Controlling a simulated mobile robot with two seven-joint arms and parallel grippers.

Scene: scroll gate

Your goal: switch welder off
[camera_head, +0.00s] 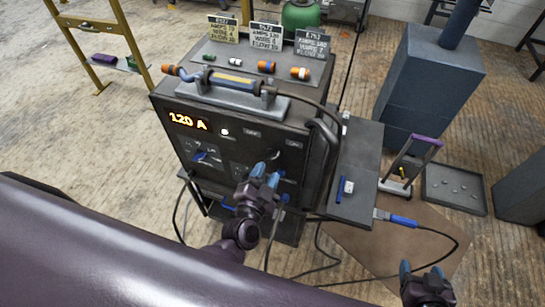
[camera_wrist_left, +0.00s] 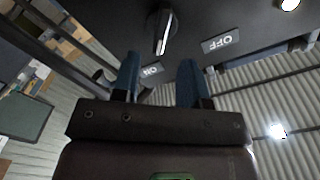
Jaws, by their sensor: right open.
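The welder (camera_head: 225,140) is a dark box with a lit orange display (camera_head: 188,121) reading 120 A and a lit white lamp (camera_head: 224,132). Its black rotary switch (camera_head: 273,154) is on the right of the front panel; in the left wrist view the switch (camera_wrist_left: 164,32) has a white stripe whose lower end points nearer the ON label (camera_wrist_left: 151,72) than the OFF label (camera_wrist_left: 223,41). My left gripper (camera_head: 266,172) is open and empty, just in front of the switch; its blue fingers (camera_wrist_left: 160,75) appear apart from it. My right gripper (camera_head: 425,270) is open and empty at the lower right.
A torch (camera_head: 232,83) lies across the welder top, with several small parts and three signs (camera_head: 265,37) behind it. A side shelf (camera_head: 357,175) holds a blue marker. Cables (camera_head: 430,235) run over the floor. A blue-grey block (camera_head: 425,85) and a tray (camera_head: 453,188) stand right.

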